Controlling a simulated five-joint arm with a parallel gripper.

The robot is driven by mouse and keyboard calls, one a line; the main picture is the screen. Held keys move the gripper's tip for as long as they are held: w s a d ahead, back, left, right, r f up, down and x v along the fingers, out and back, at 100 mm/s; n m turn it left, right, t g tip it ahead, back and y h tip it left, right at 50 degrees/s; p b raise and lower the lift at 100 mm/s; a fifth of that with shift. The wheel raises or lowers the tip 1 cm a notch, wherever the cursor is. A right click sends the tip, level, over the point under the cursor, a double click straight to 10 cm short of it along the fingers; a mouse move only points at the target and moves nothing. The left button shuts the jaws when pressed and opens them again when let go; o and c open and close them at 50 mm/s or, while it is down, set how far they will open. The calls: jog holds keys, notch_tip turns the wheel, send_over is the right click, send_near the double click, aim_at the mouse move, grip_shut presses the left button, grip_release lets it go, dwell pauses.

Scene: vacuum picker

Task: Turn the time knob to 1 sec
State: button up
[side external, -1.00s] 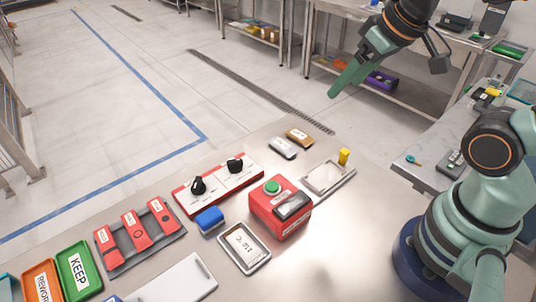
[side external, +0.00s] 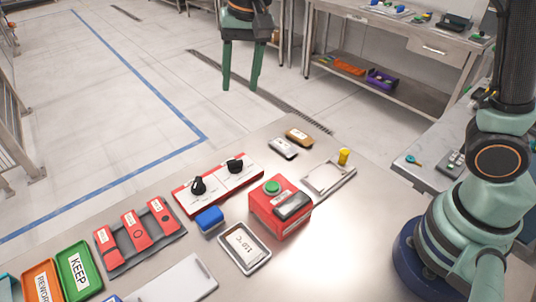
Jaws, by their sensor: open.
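A red and white panel (side external: 217,188) lies on the steel table and carries two black knobs. One black knob (side external: 198,185) is on its left part, the other black knob (side external: 235,166) on its right part. The labels are too small to read, so I cannot tell which is the time knob or where each points. My gripper (side external: 241,88) is open and empty, fingers pointing down. In the picture it is above the right knob, high up and apart from the panel.
A red box with a green button (side external: 272,187) stands right of the panel. A blue block (side external: 209,220), a label tray (side external: 245,247) and a rack of red pieces (side external: 140,237) lie in front. A yellow peg (side external: 344,156) stands at the right. Bare table shows at the lower right.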

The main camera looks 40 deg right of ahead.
aim_at(197, 181)
jog(key=w+a+f+m+g, duration=0.2)
jog(key=w+a+f+m, duration=0.1)
jog(key=a+f, duration=0.8)
jog(key=shift+h, duration=0.3)
jog(key=f, duration=1)
jog(key=shift+w+a+f, duration=0.2)
jog(key=shift+a+f, duration=0.2)
grip_shut()
